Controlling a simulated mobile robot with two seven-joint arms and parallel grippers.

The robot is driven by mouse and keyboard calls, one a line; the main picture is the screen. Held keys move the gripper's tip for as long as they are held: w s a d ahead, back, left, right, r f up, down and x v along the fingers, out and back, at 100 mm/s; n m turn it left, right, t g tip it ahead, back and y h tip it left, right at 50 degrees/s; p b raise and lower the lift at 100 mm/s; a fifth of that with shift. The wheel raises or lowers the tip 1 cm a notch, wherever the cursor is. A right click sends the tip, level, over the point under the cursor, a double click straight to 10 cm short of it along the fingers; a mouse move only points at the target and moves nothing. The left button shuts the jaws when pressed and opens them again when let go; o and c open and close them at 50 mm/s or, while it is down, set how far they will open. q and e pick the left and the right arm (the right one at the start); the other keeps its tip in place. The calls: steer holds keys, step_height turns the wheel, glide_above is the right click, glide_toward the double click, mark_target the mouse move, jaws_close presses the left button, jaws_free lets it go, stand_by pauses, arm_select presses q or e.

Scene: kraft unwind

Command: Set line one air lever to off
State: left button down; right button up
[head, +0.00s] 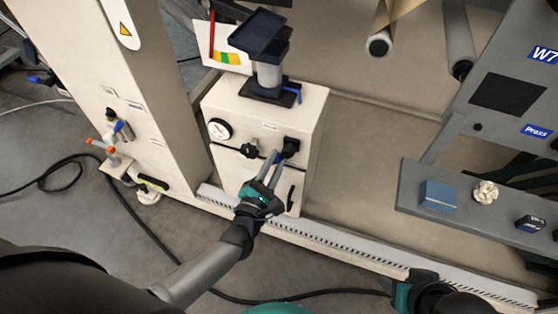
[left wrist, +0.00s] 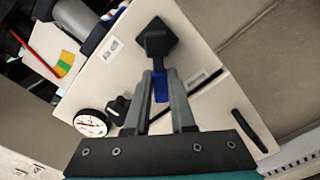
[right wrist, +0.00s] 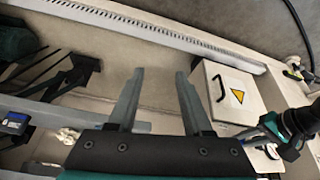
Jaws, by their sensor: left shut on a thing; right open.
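The blue air lever (left wrist: 160,88) extends from a black square valve body (left wrist: 155,38) on the front of a cream cabinet. In the head view the valve body (head: 291,147) is at the cabinet's upper right front, and the lever points down and left from it. My left gripper (head: 273,164) is shut on the lever, with one finger on each side in the left wrist view (left wrist: 160,80). The lever's end is partly hidden by the fingers. My right gripper (right wrist: 160,78) is open and empty, away from the cabinet.
A round gauge (head: 220,129) and a black knob (head: 250,150) sit left of the valve. A black door handle (left wrist: 249,131) is below right. A grey shelf (head: 415,181) holds a blue box (head: 438,196). A slotted rail (head: 350,247) runs along the floor.

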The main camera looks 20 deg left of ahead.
arm_select(q)
steer(key=m+p, duration=0.1)
steer(key=m, duration=0.1)
steer(key=a+r+m+p, duration=0.1)
steer(key=m, duration=0.2)
steer(key=r+m+p, duration=0.1)
steer(key=m+p, duration=0.1)
steer(key=m, duration=0.1)
steer(key=shift+a+r, duration=0.2)
steer(key=shift+r+m+p, duration=0.35)
steer(key=shift+m+p, duration=0.25)
steer(key=shift+m, duration=0.6)
arm_select(e)
step_height(320, 180, down, 11)
steer(key=s+g, duration=0.1)
steer(key=s, duration=0.1)
steer(key=shift+s+d+f+g, duration=0.15)
steer(key=shift+s+f+g, duration=0.1)
steer(key=shift+g, duration=0.15)
arm_select(q)
steer(key=c, duration=0.8)
jaws_free()
steer(key=shift+o, duration=0.2)
